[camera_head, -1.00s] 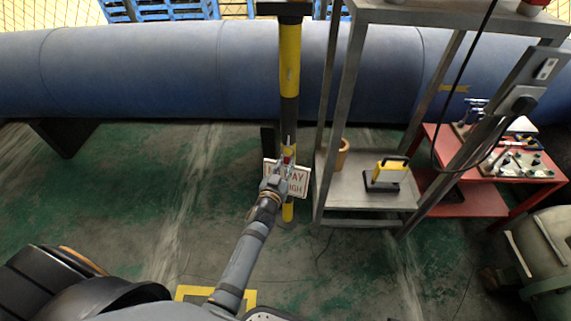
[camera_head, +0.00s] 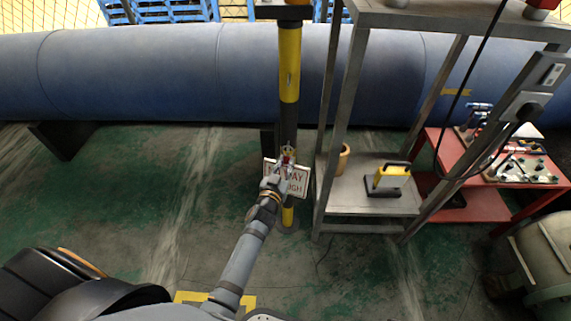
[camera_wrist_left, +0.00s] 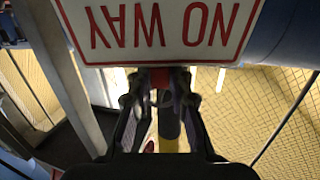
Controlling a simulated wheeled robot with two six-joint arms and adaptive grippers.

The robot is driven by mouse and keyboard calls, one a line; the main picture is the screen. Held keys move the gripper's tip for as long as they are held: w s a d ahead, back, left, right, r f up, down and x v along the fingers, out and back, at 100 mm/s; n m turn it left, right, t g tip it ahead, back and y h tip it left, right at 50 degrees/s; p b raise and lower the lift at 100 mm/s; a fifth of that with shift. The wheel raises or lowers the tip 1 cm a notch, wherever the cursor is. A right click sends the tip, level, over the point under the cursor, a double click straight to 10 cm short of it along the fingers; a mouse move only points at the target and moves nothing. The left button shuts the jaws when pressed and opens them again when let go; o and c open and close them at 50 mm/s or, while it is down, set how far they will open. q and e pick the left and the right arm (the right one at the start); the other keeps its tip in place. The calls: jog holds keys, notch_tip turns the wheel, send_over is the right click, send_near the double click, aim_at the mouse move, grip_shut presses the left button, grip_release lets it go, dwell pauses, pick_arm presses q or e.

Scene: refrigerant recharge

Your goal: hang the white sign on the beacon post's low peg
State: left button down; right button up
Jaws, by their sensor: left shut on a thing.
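The white sign (camera_head: 299,183) with red lettering is in front of the yellow and black beacon post (camera_head: 289,72) in the head view. My left gripper (camera_head: 287,160) is shut at the top of the sign, close to the post. In the left wrist view the sign (camera_wrist_left: 160,30) appears upside down, reading NO WAY, above the left gripper's fingers (camera_wrist_left: 160,80). A red part shows between the fingers. The low peg is hidden or too small to make out, so I cannot tell whether the sign touches it. The right gripper is not in view.
A grey metal shelf rack (camera_head: 349,205) stands just right of the post, holding a yellow work lamp (camera_head: 388,179) and a tan pot (camera_head: 343,157). A large blue pipe (camera_head: 140,70) runs behind. A red table (camera_head: 470,200) stands at right. The floor at left is clear.

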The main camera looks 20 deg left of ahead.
pick_arm(q)
jog(key=shift+r, duration=0.1)
jog(key=shift+w+a+f+b, duration=0.1)
jog(key=shift+w+f+b, duration=0.25)
jog(key=shift+w+b, duration=0.05)
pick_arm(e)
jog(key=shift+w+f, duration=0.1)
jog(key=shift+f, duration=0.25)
pick_arm(q)
jog(key=shift+w+f, duration=0.15)
jog(key=shift+f, duration=0.05)
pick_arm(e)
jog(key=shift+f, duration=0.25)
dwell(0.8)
pick_arm(q)
jog(key=c, duration=1.1)
grip_release()
jog(key=shift+c, duration=0.2)
